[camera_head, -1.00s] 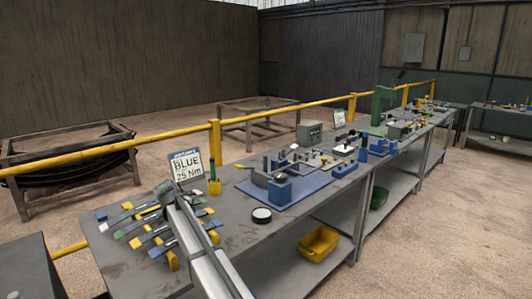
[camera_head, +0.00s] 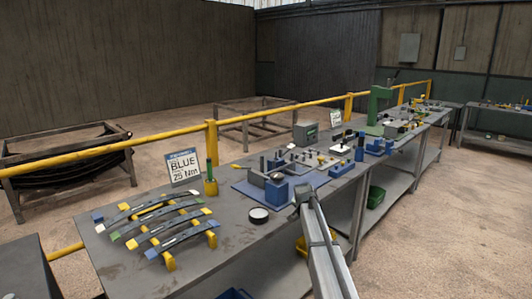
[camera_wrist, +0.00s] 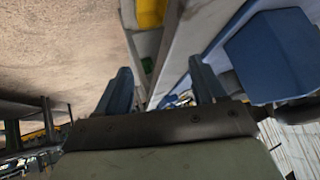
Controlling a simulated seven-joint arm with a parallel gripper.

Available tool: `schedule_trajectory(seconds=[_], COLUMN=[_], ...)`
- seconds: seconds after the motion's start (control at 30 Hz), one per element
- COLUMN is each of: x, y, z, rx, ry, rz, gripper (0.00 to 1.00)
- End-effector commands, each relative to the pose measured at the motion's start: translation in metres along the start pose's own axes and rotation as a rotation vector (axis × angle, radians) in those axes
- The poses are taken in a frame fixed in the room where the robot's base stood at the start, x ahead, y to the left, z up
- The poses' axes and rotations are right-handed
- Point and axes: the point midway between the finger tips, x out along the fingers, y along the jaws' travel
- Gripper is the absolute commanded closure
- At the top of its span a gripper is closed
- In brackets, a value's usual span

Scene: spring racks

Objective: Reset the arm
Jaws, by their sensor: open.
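My arm reaches up from the bottom right of the head view, and its end (camera_head: 303,190) is by the bench's front edge, right of the blue fixture plate. The fingers are too small to make out there. In the wrist view my gripper (camera_wrist: 163,84) shows two blue fingers spread apart, with nothing between them. Several dark curved leaf springs (camera_head: 160,226) with coloured ends lie side by side at the near left of the bench (camera_head: 215,262), clear of my gripper.
A blue fixture plate (camera_head: 250,193) with a blue block (camera_head: 277,192) and a round black-rimmed disc (camera_head: 258,215) are left of my arm. A BLUE 25 Nm sign (camera_head: 183,168) stands behind. A yellow bin (camera_head: 301,246) is partly hidden below. A yellow rail (camera_head: 285,108) runs behind the bench.

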Motion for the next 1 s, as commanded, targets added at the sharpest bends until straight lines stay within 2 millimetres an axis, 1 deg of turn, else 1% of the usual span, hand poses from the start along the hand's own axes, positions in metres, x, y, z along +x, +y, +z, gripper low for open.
schedule_trajectory(seconds=[0.03,0.07,0.1,0.13,0.2,0.27,0.37,0.47,0.5,0.57,0.6,0.67,0.7,0.77,0.8,0.83,0.87,0.9,0.97,1.0], x=[0.006,0.011,0.017,0.021,0.032,0.039,0.051,0.062,0.065,0.070,0.073,0.076,0.078,0.079,0.079,0.079,0.078,0.077,0.075,0.072], y=[0.023,0.034,0.050,0.059,0.076,0.088,0.105,0.124,0.132,0.145,0.153,0.167,0.176,0.189,0.198,0.204,0.211,0.220,0.233,0.242], z=[-0.002,-0.001,0.004,0.010,0.031,0.050,0.086,0.129,0.148,0.177,0.196,0.225,0.244,0.272,0.291,0.305,0.318,0.337,0.364,0.382], rx=[0.008,0.009,0.008,0.006,-0.009,-0.021,-0.046,-0.076,-0.090,-0.109,-0.123,-0.143,-0.157,-0.177,-0.191,-0.200,-0.210,-0.223,-0.241,-0.255], ry=[-0.006,-0.013,-0.025,-0.036,-0.066,-0.093,-0.141,-0.197,-0.222,-0.260,-0.286,-0.326,-0.353,-0.392,-0.419,-0.439,-0.459,-0.487,-0.527,-0.554], rz=[0.012,0.018,0.027,0.034,0.048,0.059,0.077,0.096,0.105,0.116,0.123,0.135,0.142,0.152,0.159,0.164,0.168,0.174,0.181,0.186], gripper=[0.31,0.31,0.31,0.31,0.31,0.31,0.31,0.31,0.31,0.31,0.31,0.31,0.31,0.31,0.31,0.31,0.31,0.31,0.31,0.31])
